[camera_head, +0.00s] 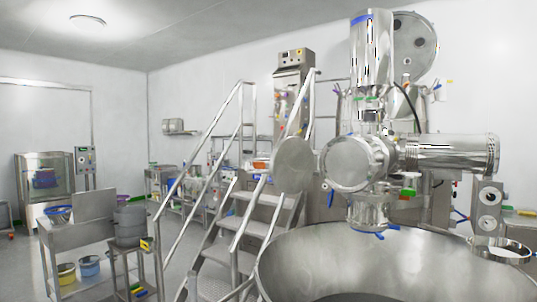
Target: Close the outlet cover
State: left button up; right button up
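A round flat steel disc (293,165), which looks like the outlet cover, stands on edge left of the steel machine's outlet housing (352,164). The disc is swung out to the left and looks open. The housing's round face points toward me; a small gap shows between it and the disc. The hinge or arm that carries the disc is hard to make out. Neither of my grippers is in view.
A large open steel bowl (400,262) fills the lower right below the housing. Steel steps with handrails (262,215) stand at the centre left, close to the disc. A steel cart (82,235) and a stand with a pot (130,226) are at left. Some floor shows between them.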

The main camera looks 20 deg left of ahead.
aim_at(293, 162)
jog(key=i+j+z, duration=0.15)
jog(key=j+z, duration=0.2)
jog(key=j, duration=1.1)
jog(key=j+z, duration=0.3)
jog(key=j, duration=1.2)
jog(key=i+j+z, duration=0.15)
jog(key=j, duration=0.3)
jog(key=j+z, duration=0.15)
jog(key=j, duration=0.35)
jog(key=i, duration=0.05)
